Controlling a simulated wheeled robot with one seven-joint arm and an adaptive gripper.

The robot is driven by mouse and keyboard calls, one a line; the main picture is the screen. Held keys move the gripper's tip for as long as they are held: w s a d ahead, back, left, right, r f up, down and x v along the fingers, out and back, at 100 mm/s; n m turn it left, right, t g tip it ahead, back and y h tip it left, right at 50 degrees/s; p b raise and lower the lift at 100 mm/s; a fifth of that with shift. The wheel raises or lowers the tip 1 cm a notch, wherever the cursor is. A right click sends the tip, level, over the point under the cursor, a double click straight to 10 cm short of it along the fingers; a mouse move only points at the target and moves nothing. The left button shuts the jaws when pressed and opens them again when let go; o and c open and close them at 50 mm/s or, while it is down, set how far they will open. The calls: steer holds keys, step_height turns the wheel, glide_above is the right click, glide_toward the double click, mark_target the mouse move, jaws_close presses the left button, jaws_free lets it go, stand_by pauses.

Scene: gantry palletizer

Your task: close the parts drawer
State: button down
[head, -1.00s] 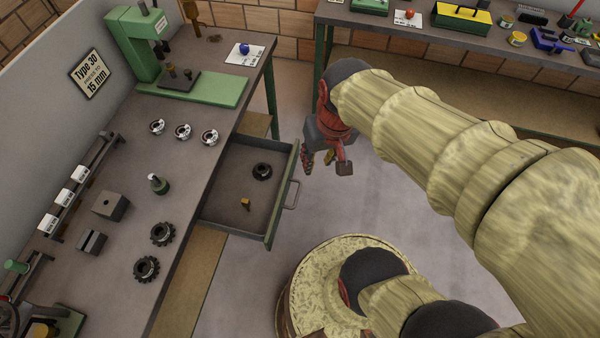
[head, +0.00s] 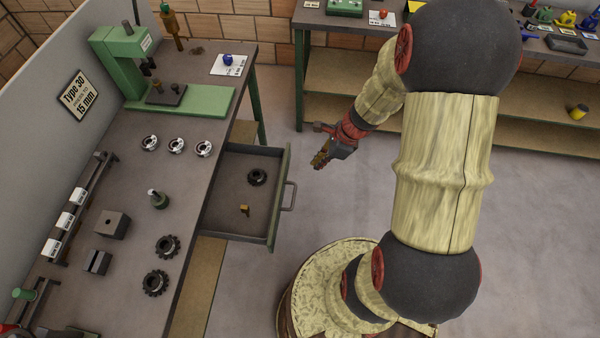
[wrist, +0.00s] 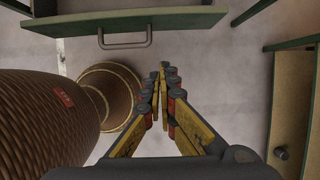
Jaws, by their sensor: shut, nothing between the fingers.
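The parts drawer (head: 228,221) stands pulled out from the workbench in the head view, with a dark gear (head: 257,177) and a small brass part (head: 244,210) inside. Its grey bar handle (head: 289,196) is on the green front panel (head: 279,205). In the wrist view the handle (wrist: 125,44) and the green front edge (wrist: 165,21) show at the top. My gripper (head: 319,163) is shut and empty, to the right of the drawer front and apart from the handle. In the wrist view its fingertips (wrist: 164,68) meet, below and right of the handle.
The workbench (head: 128,175) holds a green press (head: 180,97), several metal rings, and gears. A second bench (head: 345,22) stands at the back with shelves below. The floor (head: 335,210) in front of the drawer is clear.

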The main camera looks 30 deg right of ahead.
steer(key=w+a+f+b, duration=0.4)
steer(key=a+f, duration=0.2)
steer(key=f, duration=0.3)
steer(key=shift+w+a, duration=0.15)
steer(key=shift+w, duration=0.05)
stand_by(0.3)
steer(key=p, duration=0.7)
glide_above(233, 175)
steer(key=shift+a, duration=0.1)
